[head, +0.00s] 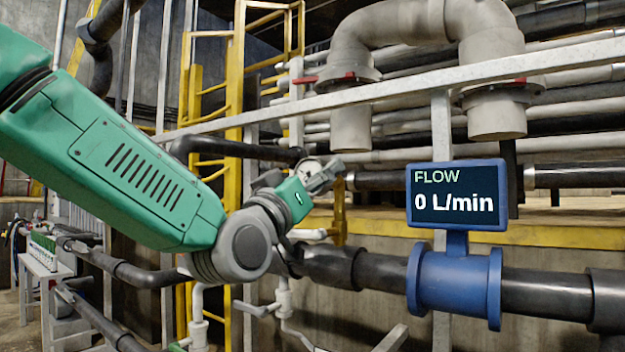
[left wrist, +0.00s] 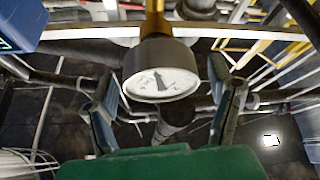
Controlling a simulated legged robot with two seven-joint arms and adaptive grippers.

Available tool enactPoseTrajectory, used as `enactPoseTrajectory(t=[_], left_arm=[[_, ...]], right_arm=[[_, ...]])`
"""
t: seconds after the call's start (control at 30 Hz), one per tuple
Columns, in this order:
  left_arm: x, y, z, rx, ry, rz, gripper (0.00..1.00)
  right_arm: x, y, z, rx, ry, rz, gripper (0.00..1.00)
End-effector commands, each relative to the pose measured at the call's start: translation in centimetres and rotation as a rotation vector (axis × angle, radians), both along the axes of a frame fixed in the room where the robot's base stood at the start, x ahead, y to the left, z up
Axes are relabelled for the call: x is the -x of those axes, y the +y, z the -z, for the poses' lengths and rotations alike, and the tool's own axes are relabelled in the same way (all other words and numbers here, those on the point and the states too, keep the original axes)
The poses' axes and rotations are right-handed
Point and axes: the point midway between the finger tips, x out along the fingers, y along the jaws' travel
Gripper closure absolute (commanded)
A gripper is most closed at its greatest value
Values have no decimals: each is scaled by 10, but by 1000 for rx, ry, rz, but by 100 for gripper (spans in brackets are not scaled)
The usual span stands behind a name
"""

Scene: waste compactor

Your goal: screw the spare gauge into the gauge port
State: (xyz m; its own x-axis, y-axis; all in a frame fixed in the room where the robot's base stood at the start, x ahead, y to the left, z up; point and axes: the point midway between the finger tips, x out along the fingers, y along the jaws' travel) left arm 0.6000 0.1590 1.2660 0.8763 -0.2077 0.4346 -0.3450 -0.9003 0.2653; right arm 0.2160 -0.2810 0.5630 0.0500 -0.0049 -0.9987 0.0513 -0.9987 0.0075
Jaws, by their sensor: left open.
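A round gauge (left wrist: 160,80) with a white dial and dark housing shows in the left wrist view, with a brass-coloured stem (left wrist: 154,22) running up from it. In the head view the gauge (head: 308,168) is partly hidden by my left gripper (head: 328,176). In the left wrist view the fingers of my left gripper (left wrist: 166,100) stand open on either side of the gauge, with gaps visible. A brass-coloured upright (head: 339,208) stands behind the black pipe near the gripper; I cannot tell whether it is the gauge port. My right gripper is not in view.
A blue flow meter (head: 456,195) reading 0 L/min sits on the black pipe (head: 545,292) to the right. A grey rail (head: 400,88) crosses above the gripper. Yellow ladder framing (head: 236,100) and large beige pipes (head: 420,25) stand behind.

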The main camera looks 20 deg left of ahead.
Motion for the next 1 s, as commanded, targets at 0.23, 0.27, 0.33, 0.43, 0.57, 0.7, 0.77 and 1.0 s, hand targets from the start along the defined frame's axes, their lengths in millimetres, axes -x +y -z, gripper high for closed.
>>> enactPoseTrajectory(t=[0.23,0.27,0.33,0.43,0.57,0.7,0.77,1.0], left_arm=[[0,1,-1,328,119,1,25],[0,1,-1,347,125,0,25],[0,1,-1,390,141,0,25],[0,1,-2,522,189,1,25],[0,1,-2,716,260,0,25],[0,1,-1,826,300,-1,25],[-1,1,-2,904,329,-1,25],[0,1,-1,1200,435,-2,25]], right_arm=[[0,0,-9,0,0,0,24],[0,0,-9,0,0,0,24],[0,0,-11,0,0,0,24],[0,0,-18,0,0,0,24],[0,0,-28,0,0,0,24],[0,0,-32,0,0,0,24],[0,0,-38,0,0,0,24],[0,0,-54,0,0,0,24]])
